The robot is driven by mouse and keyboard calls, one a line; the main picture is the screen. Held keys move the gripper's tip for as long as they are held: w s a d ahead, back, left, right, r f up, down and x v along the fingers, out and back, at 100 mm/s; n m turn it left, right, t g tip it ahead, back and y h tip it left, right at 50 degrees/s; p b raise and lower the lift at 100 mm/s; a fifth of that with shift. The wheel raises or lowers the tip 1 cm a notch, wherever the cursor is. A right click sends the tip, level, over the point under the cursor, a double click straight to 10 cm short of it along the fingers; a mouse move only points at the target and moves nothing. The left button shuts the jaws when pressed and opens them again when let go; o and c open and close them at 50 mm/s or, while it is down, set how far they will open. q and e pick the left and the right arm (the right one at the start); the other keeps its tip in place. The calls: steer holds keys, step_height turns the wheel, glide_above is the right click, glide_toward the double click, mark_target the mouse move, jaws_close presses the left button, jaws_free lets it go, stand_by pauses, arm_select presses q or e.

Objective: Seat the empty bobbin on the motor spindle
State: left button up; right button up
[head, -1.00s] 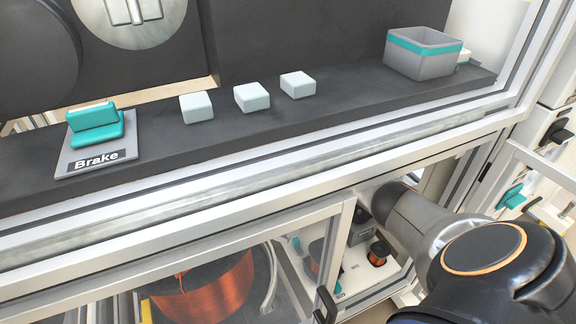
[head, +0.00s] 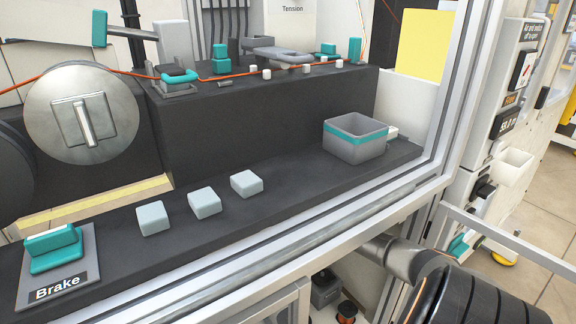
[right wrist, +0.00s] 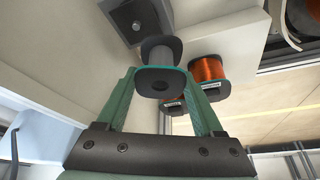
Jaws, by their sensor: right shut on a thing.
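The empty bobbin (right wrist: 162,52), a dark grey spool with two round flanges and no wire, is in the right wrist view. My right gripper (right wrist: 162,80) is shut on it, with a green finger on each side of its near flange. Beyond it is a grey block (right wrist: 132,18) with a dark round spot; I cannot tell whether the bobbin touches it. My left gripper is not in view.
Copper-wound bobbins (right wrist: 208,72) sit right of the held bobbin, close to the right finger. In the head view a grey bin (head: 356,145), several pale blocks (head: 205,202) and a brake pedal (head: 56,252) are on the dark bench. A metal frame rail (head: 300,235) runs along its front.

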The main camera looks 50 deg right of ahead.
steer(key=shift+m+g, duration=0.3)
steer(key=shift+m, duration=0.2)
steer(key=s+d+f+b, duration=0.1)
steer(key=b, duration=0.1)
steer(key=s+d+f+b, duration=0.1)
steer(key=s+b, duration=0.1)
steer(key=shift+s+d, duration=0.2)
steer(key=shift+d, duration=0.05)
arm_select(q)
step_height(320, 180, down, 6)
steer(key=b, duration=0.2)
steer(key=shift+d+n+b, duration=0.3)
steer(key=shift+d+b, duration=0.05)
steer(key=shift+b, duration=0.05)
arm_select(e)
steer(key=shift+f, duration=0.95)
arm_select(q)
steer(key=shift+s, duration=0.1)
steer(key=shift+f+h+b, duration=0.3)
arm_select(e)
steer(key=shift+f, duration=1.05)
steer(key=o, duration=1.4)
steer(key=shift+c, duration=0.2)
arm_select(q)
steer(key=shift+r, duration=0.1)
arm_select(e)
steer(key=shift+r, duration=0.1)
